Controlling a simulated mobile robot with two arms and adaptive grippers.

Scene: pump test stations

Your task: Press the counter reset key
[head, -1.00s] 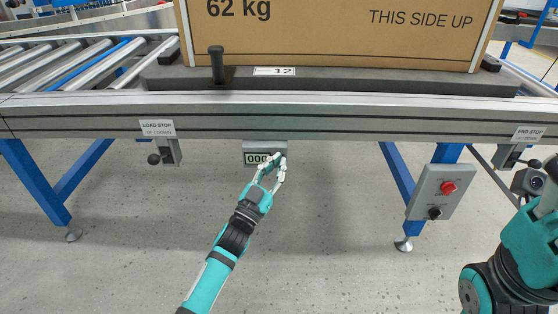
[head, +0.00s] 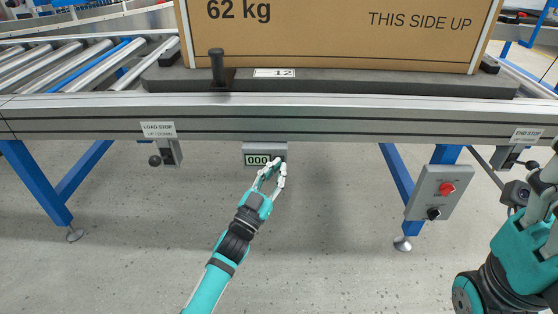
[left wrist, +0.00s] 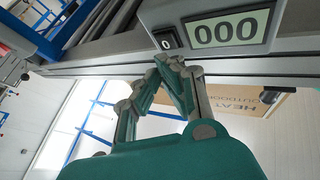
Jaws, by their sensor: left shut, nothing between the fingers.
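The counter (head: 281,147) is a small grey box under the conveyor's front rail. Its display (head: 257,160) shows zeros in the head view, and the display (left wrist: 232,30) reads 000 in the left wrist view. The reset key (left wrist: 166,40), small and dark with a white 0, sits beside the display; in the head view my fingers hide it. My left gripper (head: 274,166) is shut and empty just below the counter. In the left wrist view its fingertips (left wrist: 171,64) are close to the key, with a small gap showing. My right gripper (head: 545,182) is partly in view at the right edge; its jaw state is unclear.
A large carton (head: 335,35) stands on the conveyor above the rail (head: 330,124). A load stop lever (head: 168,153) hangs at the left. A control box (head: 440,193) with a red button is on the right leg. The floor below is clear.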

